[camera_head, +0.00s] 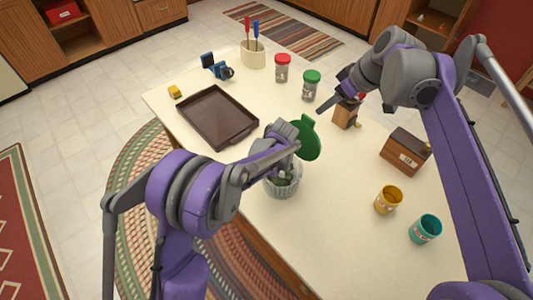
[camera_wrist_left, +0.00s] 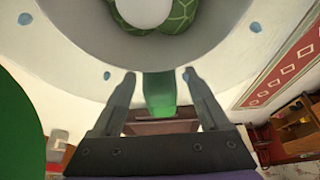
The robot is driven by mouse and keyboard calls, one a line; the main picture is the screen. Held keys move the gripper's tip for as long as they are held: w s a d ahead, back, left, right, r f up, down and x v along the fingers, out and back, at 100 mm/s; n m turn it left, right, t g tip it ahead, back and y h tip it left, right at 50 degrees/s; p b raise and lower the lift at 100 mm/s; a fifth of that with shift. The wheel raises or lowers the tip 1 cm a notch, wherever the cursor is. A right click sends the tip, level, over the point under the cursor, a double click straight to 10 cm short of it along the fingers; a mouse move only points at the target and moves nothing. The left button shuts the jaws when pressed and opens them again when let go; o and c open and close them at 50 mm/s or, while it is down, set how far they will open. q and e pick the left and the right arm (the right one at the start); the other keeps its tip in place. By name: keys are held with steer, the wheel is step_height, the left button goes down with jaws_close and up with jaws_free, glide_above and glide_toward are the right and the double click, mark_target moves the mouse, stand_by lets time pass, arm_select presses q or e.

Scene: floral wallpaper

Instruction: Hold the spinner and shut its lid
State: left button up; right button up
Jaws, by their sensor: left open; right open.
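The spinner (camera_head: 284,188) is a pale, see-through bowl on the counter, with green contents. Its round green lid (camera_head: 309,141) stands open, tilted up at the bowl's far side. My left gripper (camera_head: 286,160) is at the spinner, in front of the lid, and partly hides the bowl. In the left wrist view the bowl (camera_wrist_left: 82,50) shows a pale rim with blue dots, and the lid (camera_wrist_left: 18,130) fills the left edge. The open left fingers (camera_wrist_left: 160,88) stand on either side of a green tab (camera_wrist_left: 160,95). My right gripper (camera_head: 332,101) is open above the counter, apart from the spinner.
A dark tray (camera_head: 217,118) lies left of the spinner. Red-lidded (camera_head: 282,68) and green-lidded (camera_head: 311,86) jars stand behind. A wooden box (camera_head: 405,151), a yellow cup (camera_head: 388,200) and a teal cup (camera_head: 425,229) are right. The front counter (camera_head: 330,240) is clear.

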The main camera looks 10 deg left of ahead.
arm_select(q)
steer(key=shift+x, duration=1.35)
steer(key=shift+c, duration=0.3)
jaws_close()
